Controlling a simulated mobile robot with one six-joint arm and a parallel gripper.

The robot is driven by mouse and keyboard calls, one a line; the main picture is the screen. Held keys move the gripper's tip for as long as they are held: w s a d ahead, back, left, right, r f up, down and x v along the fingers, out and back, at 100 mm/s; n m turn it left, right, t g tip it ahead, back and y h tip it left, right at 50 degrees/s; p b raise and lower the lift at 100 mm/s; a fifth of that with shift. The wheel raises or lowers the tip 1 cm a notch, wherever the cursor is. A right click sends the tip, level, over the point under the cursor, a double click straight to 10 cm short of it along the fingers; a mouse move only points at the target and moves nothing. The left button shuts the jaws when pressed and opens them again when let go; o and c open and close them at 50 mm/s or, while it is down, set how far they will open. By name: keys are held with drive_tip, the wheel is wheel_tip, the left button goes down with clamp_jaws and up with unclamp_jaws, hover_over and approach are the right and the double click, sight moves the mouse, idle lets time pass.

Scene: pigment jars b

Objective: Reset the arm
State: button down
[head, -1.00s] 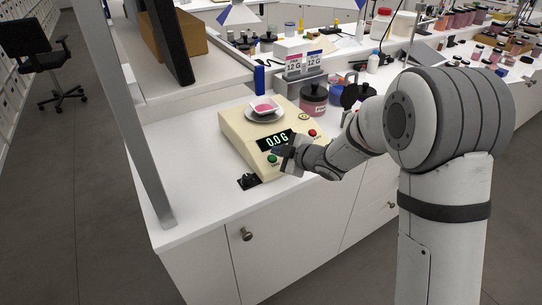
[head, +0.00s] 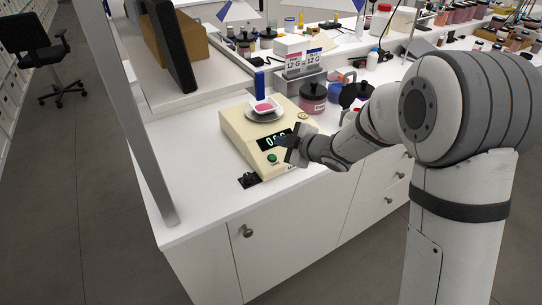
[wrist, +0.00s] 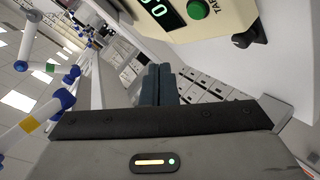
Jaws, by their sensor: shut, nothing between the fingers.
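My gripper (head: 289,153) is above the front of the cream scale in the head view, and its two fingers are together with nothing between them. In the wrist view the dark closed fingers (wrist: 158,84) point away from me, below the scale's front edge in the picture. The cream scale (head: 236,124) stands on the white counter. Its green-lit display is partly covered by my gripper. A green button (head: 272,158) shows on its front, and also in the wrist view (wrist: 198,9). A white dish with pink powder (head: 264,105) sits on the scale's round pan.
A grey upright post (head: 146,130) stands at the counter's left edge. The counter front (head: 215,215) is mostly clear.

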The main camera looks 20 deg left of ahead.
drive_tip(key=s+d+r+m+t+h, duration=0.1)
drive_tip(key=d+r+m+h, duration=0.2)
drive_tip(key=d, duration=0.5)
drive_tip(key=s+d+r+m+t+h, duration=0.1)
drive_tip(key=d+r+m+h, duration=0.2)
drive_tip(key=d, duration=0.4)
drive_tip(key=s+d+r+m+t+h, duration=0.1)
drive_tip(key=d+m+h, duration=0.2)
drive_tip(key=d+m, duration=0.35)
drive_tip(key=s+d+m+g+h, duration=0.1)
drive_tip(key=s+d+m+g, duration=0.2)
drive_tip(key=s, duration=0.9)
drive_tip(key=s+d+m+g+h, duration=0.1)
drive_tip(key=s+d+m+g, duration=0.2)
drive_tip(key=s, duration=0.9)
drive_tip(key=d+m, duration=0.3)
drive_tip(key=d, duration=0.2)
drive_tip(key=shift+d+f+g, duration=0.2)
drive_tip(key=shift+d+g, duration=0.1)
drive_tip(key=shift+d, duration=0.1)
